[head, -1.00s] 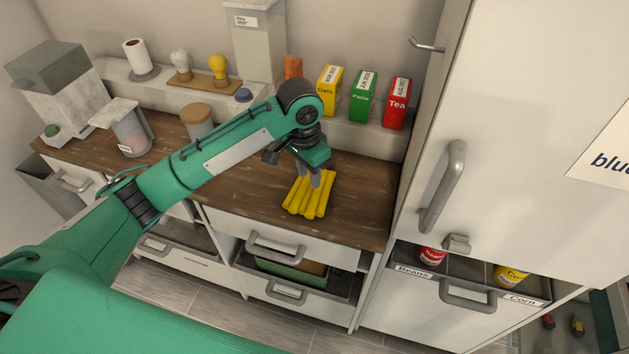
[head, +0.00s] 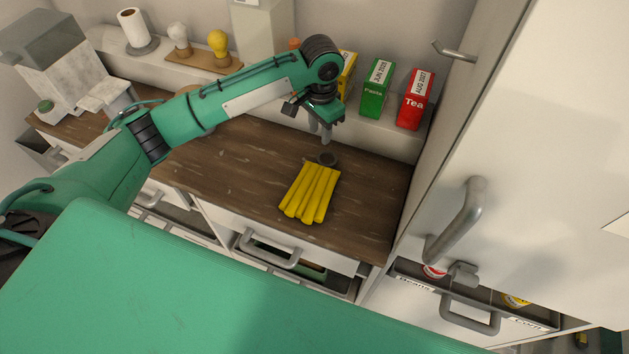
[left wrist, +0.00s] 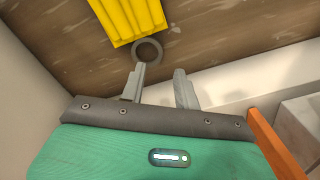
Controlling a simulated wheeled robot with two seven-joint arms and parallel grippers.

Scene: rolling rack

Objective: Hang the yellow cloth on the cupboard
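The yellow cloth (head: 310,193) lies in folds on the brown wooden counter, with a dark grey ring (head: 327,158) at its far end. The cloth (left wrist: 131,17) and ring (left wrist: 147,52) also show in the left wrist view. My left gripper (head: 320,138) is just beyond the ring, above the counter. In the left wrist view its fingers (left wrist: 160,75) are apart with nothing between them, close to the ring. The tall white cupboard (head: 560,150) stands at the right, with a grey metal hook (head: 455,51) high on its side. My right gripper is not in view.
A shelf behind the counter holds a green Pasta box (head: 378,88), a red Tea box (head: 415,99) and a yellow box (head: 347,72). The cupboard has a big handle (head: 456,220). A drawer handle (head: 270,248) sticks out below the counter.

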